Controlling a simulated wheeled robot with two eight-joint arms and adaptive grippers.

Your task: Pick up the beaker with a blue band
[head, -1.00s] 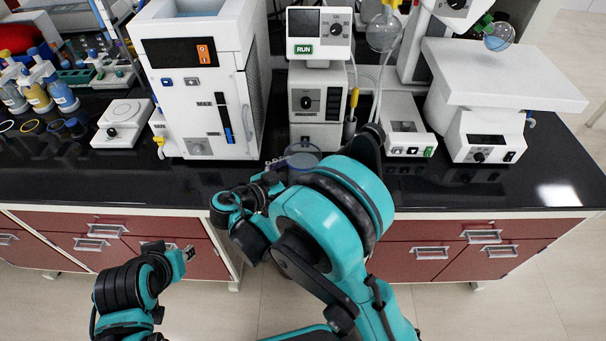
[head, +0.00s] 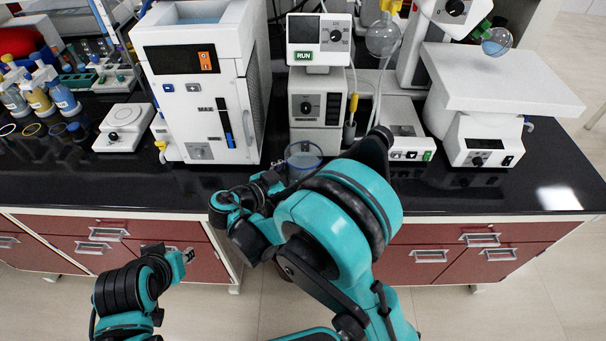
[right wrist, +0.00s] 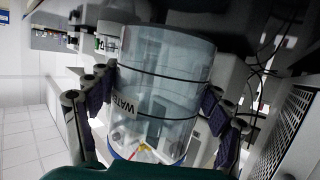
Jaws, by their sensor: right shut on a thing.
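A clear glass beaker (head: 304,155) shows at the front of the black bench in the head view, partly hidden by my right arm. In the right wrist view the beaker (right wrist: 165,70) has dark lines, a WATER label and blue along its near end. My right gripper (right wrist: 158,108) has a dark padded finger on each side of the beaker and is shut on it. Whether the beaker's base touches the bench is hidden. My left gripper (head: 187,255) is low in front of the drawers, away from the beaker; its finger gap is too small to judge.
A white boxed machine (head: 200,95) stands left of the beaker, and a display unit (head: 318,95) stands behind it. A flat-topped white device (head: 490,90) is at right. Several coloured bottles (head: 38,90) and a small balance (head: 123,127) are at left. The right front bench is clear.

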